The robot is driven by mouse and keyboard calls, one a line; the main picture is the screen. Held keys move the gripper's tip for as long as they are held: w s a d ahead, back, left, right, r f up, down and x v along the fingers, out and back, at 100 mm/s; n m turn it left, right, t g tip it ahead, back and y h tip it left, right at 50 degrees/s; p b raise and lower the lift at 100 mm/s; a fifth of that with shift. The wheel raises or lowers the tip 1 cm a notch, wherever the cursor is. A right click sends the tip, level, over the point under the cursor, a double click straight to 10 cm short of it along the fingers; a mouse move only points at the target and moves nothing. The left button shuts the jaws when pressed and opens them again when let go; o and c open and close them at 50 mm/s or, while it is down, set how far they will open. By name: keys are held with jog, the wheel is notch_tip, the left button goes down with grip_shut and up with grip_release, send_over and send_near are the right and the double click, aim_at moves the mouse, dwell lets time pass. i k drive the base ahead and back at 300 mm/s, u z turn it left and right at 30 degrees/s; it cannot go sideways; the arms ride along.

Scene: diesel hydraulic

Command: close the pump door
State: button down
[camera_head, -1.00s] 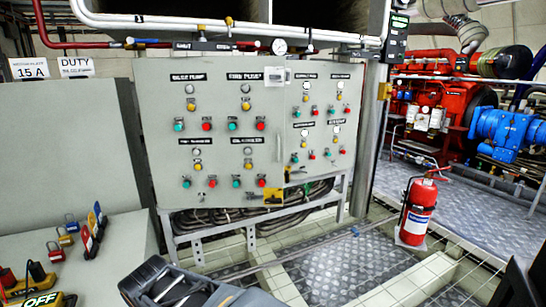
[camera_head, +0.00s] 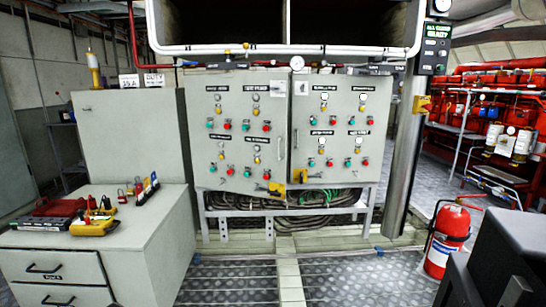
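The grey control cabinet stands at the centre of the head view, with labelled rows of lamps and coloured buttons. Its left door (camera_head: 238,160) and its right door (camera_head: 338,108) face me. The left door's lower edge sits a little lower and nearer than the right one's, so it looks slightly ajar, but the gap is hard to judge. The labels are too small to read surely. Yellow fittings (camera_head: 275,188) show at the bottom near the middle seam. No gripper fingers can be made out.
A grey drawer cabinet (camera_head: 140,250) with tools and padlocks on top stands at the front left. The metal plate floor (camera_head: 235,282) before the control cabinet is clear.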

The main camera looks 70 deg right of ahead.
aim_at(237, 100)
jog(key=z, duration=0.7)
jog(key=i, duration=0.6)
jog(key=z, duration=1)
jog(key=i, duration=0.75)
jog(key=z, duration=0.15)
